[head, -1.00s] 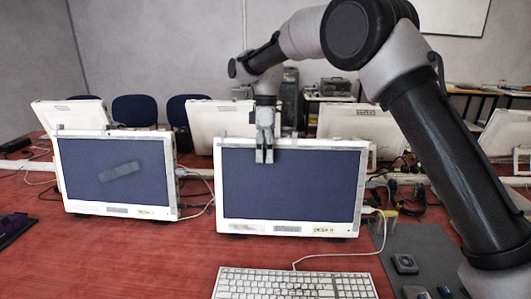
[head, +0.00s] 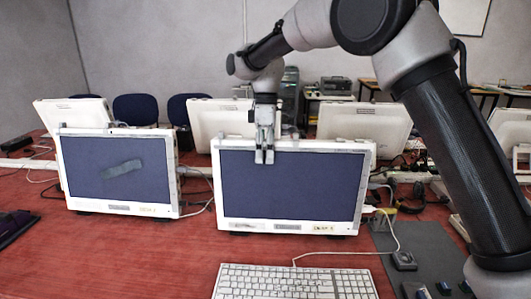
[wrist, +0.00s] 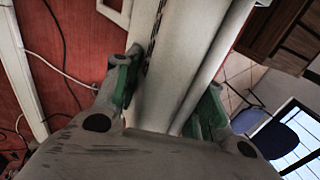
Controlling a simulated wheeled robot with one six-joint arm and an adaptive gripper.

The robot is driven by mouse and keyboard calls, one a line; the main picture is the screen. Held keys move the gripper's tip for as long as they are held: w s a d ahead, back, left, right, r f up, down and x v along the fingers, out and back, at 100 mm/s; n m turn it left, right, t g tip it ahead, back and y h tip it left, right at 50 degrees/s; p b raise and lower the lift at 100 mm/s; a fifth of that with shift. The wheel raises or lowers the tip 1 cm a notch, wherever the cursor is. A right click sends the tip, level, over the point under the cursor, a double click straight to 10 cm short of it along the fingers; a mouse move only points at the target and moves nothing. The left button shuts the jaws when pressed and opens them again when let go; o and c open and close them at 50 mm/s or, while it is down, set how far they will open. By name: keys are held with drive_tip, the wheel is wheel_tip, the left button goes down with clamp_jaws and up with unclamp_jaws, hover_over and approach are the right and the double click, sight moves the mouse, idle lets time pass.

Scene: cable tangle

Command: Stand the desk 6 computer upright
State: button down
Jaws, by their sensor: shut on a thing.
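A white computer (head: 290,185) with a dark blue screen stands on the red desk at the front centre, facing me. The label on its lower bezel is too small to read surely. My gripper (head: 264,156) is at its top edge, left of the middle, pointing down, with finger ends in front of the screen. In the wrist view the computer's pale casing (wrist: 165,65) lies between the green-padded fingers (wrist: 163,100), and the gripper is shut on it. The computer's back and foot are mostly hidden in the head view.
A similar computer (head: 118,172) stands to the left, with more white ones behind. A keyboard (head: 292,281) lies in front on the red desk (head: 150,258). Cables and small items lie to the right, by a grey mat (head: 425,243).

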drive_tip(key=c, duration=1)
unclamp_jaws()
drive_tip(key=shift+s+f, duration=0.35)
drive_tip(key=shift+s, duration=0.15)
drive_tip(key=shift+o, duration=0.2)
drive_tip(key=shift+w, duration=0.1)
drive_tip(key=r, duration=0.3)
drive_tip(key=w+r, duration=0.1)
drive_tip(key=r, duration=0.3)
drive_tip(key=w+r, duration=0.1)
drive_tip(key=r, duration=0.3)
drive_tip(key=shift+w, duration=0.25)
drive_tip(key=shift+w+r, duration=0.1)
drive_tip(key=shift+r, duration=0.45)
